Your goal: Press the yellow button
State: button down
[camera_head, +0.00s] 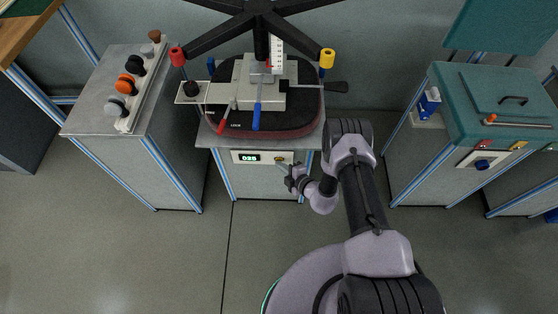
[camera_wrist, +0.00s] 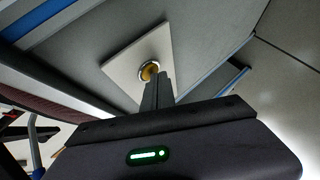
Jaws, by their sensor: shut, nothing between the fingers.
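The yellow button (camera_wrist: 149,70) has a metal ring and sits on a pale panel in the wrist view. My gripper (camera_wrist: 159,77) is shut and empty, its fingertips right at the button and covering its lower right part. I cannot tell whether they touch it. In the head view, my gripper (camera_head: 286,169) is in front of the right part of the white panel (camera_head: 263,152) on the middle cabinet, where the button is small.
A green display (camera_head: 249,157) is left of the button. A left cabinet (camera_head: 95,95) carries several knobs. A teal-topped cabinet (camera_head: 465,100) stands right. Floor in front (camera_head: 180,260) is clear.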

dwell(0.4)
jog(key=shift+s, duration=0.75)
jog(key=s+p, duration=0.2)
jog(key=s, duration=0.3)
dwell(0.7)
